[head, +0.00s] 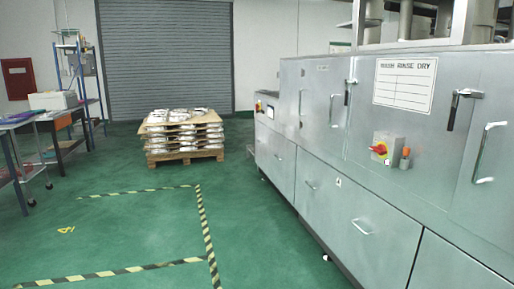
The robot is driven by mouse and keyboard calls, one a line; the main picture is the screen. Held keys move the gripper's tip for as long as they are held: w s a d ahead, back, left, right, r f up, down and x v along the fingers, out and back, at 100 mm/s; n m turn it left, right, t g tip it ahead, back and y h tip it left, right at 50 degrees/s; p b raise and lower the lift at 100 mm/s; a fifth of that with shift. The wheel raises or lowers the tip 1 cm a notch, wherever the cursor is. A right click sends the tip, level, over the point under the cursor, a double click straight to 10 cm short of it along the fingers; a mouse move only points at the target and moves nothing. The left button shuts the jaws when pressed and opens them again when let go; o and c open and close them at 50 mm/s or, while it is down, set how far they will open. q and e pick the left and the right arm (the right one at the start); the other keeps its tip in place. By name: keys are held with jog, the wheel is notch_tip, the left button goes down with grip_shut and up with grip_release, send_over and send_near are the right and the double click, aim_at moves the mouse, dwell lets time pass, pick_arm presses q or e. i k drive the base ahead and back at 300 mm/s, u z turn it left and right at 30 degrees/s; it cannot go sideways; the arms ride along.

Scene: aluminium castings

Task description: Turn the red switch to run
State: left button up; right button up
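The red switch (379,148) sits on a small grey box with a yellow plate (384,155), mounted on the front of the large steel machine (330,190) at the right. Its knob looks slightly tilted, but its marked position is too small to read. An orange-topped fitting (405,153) is just right of the switch box. Neither of my grippers shows in the head view.
A pallet (185,156) of stacked silvery castings stands ahead, before a grey roller shutter (165,55). Workbenches (30,118) line the left. Yellow-black floor tape (207,240) marks the green floor, which is clear in front of the machine.

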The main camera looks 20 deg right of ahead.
aim_at(381, 149)
jog(key=u, duration=0.25)
jog(key=i, duration=2.6)
jog(key=z, duration=1.05)
jog(key=i, duration=1.2)
jog(key=z, duration=1.4)
